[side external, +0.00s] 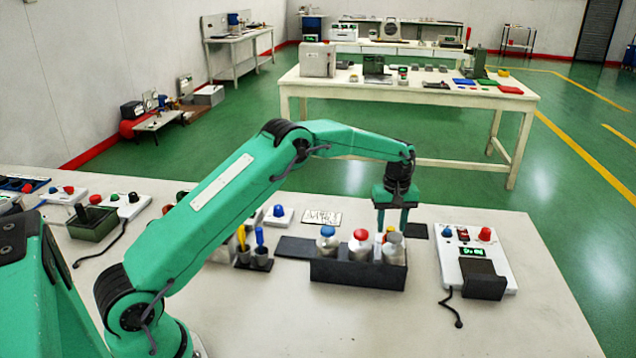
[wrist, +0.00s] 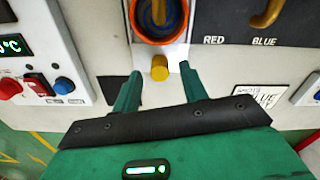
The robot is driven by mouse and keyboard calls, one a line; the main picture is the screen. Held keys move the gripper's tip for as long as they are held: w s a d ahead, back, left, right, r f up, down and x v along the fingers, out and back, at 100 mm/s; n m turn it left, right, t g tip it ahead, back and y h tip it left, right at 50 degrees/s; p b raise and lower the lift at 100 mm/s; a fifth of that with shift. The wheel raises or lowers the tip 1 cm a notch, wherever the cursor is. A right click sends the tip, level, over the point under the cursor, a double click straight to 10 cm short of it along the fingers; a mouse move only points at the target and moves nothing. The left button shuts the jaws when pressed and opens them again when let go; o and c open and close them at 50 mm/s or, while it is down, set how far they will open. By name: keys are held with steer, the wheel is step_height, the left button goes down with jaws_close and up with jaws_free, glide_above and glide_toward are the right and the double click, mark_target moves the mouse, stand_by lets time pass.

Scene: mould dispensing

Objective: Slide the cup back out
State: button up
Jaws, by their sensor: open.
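The cup (wrist: 160,16) shows at the top of the wrist view, with an orange rim and a dark bluish inside. It sits in a pale grey holder with a yellow knob (wrist: 160,67) on the side toward me. My gripper (wrist: 160,72) is open, its two green fingers apart on either side of the knob's line, with nothing held. The cup lies beyond the fingertips, not between them. In the side view my gripper (side external: 392,222) points down behind the bottles, which hide its fingertips and most of the cup area.
A dark rack (side external: 342,272) with several capped bottles stands in front of my gripper. A control box (side external: 475,250) with a green display is to its right. A dark panel (wrist: 232,27) labelled RED and BLUE lies beside the cup. The table's right front is clear except for a cable.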

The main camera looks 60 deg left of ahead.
steer(key=shift+f, duration=1.1)
steer(key=shift+c, duration=0.4)
jaws_close()
steer(key=s+a, duration=1.8)
steer(key=shift+a, duration=0.1)
steer(key=shift+s, duration=0.1)
steer(key=shift+o, duration=0.4)
jaws_free()
steer(key=shift+r, duration=0.1)
